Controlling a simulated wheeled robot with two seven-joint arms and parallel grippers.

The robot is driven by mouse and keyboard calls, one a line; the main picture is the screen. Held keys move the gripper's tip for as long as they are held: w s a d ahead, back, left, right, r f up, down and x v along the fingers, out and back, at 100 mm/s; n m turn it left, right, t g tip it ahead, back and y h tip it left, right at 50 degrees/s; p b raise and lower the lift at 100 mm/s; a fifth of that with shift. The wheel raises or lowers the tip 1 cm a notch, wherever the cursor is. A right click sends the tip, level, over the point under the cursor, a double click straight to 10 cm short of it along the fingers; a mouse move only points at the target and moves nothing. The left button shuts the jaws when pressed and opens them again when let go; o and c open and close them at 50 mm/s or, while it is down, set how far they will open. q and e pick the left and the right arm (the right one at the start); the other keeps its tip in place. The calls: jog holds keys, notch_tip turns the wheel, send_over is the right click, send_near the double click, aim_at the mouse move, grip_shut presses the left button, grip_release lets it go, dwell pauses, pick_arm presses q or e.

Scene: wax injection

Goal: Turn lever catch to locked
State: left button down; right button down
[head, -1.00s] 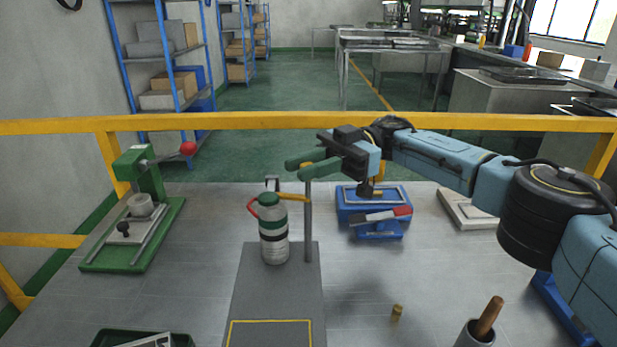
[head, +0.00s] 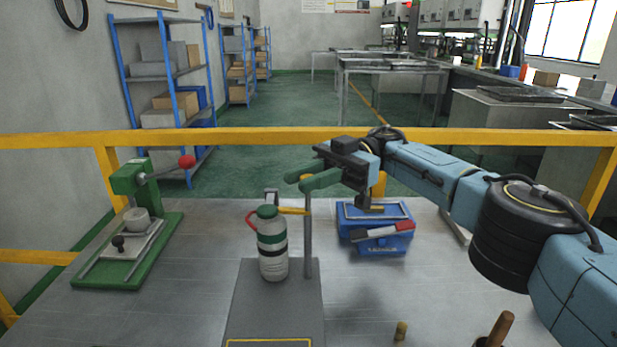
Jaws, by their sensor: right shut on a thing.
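A white and green bottle (head: 272,258) with a red handle stands upright on a grey base plate (head: 250,305). A thin grey post (head: 308,250) stands just right of it, and a yellow arm (head: 293,211) runs between bottle and post. My left gripper is not in view.
A green press (head: 135,225) with a red knob stands at the left. A blue box (head: 370,243) with a red and grey tool lies behind right, below my right arm. A small brass cylinder (head: 401,330) stands at front right. A yellow rail (head: 230,138) runs behind the table.

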jog(key=c, duration=1.3)
grip_release()
jog(key=shift+r, duration=0.3)
notch_tip(320, 180, up, 8)
jog(key=shift+r+p, duration=0.1)
jog(key=shift+p, duration=1.1)
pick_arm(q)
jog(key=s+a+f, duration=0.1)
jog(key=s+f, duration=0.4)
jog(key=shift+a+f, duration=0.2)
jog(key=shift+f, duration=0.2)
pick_arm(e)
jog(key=shift+r, duration=0.65)
